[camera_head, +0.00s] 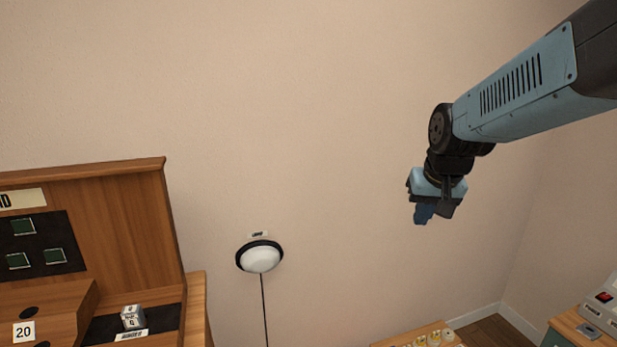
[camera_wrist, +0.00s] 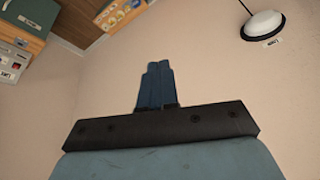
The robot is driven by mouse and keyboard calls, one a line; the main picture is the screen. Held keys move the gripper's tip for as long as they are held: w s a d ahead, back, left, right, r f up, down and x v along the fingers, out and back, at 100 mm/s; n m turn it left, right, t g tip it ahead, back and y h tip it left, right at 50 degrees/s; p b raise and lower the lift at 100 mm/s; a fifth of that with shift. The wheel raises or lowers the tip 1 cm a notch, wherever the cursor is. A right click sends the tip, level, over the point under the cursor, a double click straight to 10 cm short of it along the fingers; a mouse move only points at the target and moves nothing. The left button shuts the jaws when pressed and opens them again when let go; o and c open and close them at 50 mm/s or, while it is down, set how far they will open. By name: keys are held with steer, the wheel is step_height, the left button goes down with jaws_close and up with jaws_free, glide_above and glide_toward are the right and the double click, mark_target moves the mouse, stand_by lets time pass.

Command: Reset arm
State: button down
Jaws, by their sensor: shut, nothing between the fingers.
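My gripper (camera_head: 424,215) hangs from my blue-and-black arm at the upper right of the head view, in front of the bare beige wall. In the wrist view my gripper (camera_wrist: 158,70) shows its blue fingers side by side, shut with nothing between them. It touches nothing that I can see.
A wooden cabinet (camera_head: 120,215) with green buttons stands at the left, a small metal cube (camera_head: 132,317) on its ledge. A round white lamp (camera_head: 261,258) is on the wall. A wooden surface (camera_head: 385,342) and a panel with a red switch (camera_head: 604,297) are low right.

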steer(key=s+r+n, duration=0.1)
steer(key=s+r, duration=0.2)
steer(key=s, duration=1.1)
steer(key=shift+s+r+t, duration=0.2)
steer(key=shift+s+t, duration=0.15)
steer(key=shift+t, duration=0.05)
